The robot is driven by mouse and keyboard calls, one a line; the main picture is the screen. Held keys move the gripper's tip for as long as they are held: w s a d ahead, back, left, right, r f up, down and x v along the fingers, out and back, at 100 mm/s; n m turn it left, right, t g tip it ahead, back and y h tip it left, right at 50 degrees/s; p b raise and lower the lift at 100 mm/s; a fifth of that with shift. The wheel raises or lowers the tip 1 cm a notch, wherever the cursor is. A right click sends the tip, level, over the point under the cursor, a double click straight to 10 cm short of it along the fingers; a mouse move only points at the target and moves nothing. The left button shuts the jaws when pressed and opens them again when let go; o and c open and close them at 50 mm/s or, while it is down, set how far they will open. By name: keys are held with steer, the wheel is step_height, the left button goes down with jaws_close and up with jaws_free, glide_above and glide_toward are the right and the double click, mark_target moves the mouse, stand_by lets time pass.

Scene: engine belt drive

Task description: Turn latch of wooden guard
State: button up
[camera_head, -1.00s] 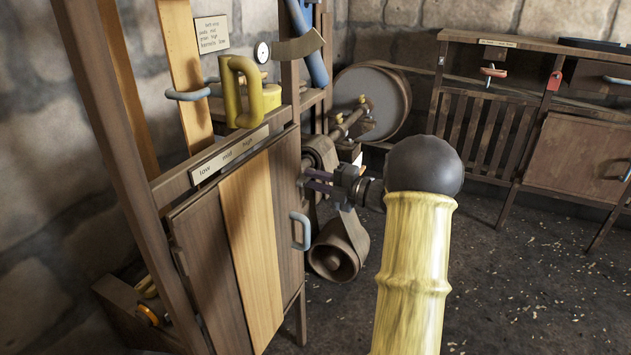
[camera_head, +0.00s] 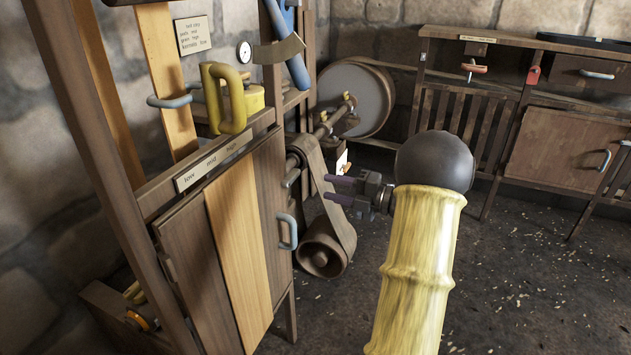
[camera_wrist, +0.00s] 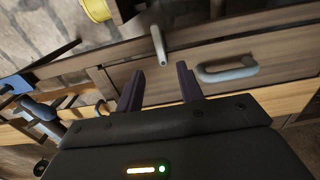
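The wooden guard (camera_head: 189,253) is a plank panel at the left in the head view, with a pale plank (camera_head: 237,262) and a blue-grey handle (camera_head: 288,232). A short grey latch lever (camera_head: 291,178) shows at its upper right edge. In the wrist view the latch (camera_wrist: 158,45) stands out from the guard's face (camera_wrist: 180,80), left of the handle (camera_wrist: 228,70). My gripper (camera_head: 332,189) is right of the guard, apart from it. In the wrist view its purple fingers (camera_wrist: 160,85) are open and empty, with the latch beyond the gap between them.
A belt (camera_head: 330,205) runs down to a roller (camera_head: 322,257) behind my gripper. A yellow handle (camera_head: 227,97) sits above the guard's label strip (camera_head: 213,160). A wooden cabinet (camera_head: 565,150) stands at the right. The floor between is open.

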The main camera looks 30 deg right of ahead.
steer(key=p+v, duration=0.1)
steer(key=v, duration=0.7)
stand_by(0.4)
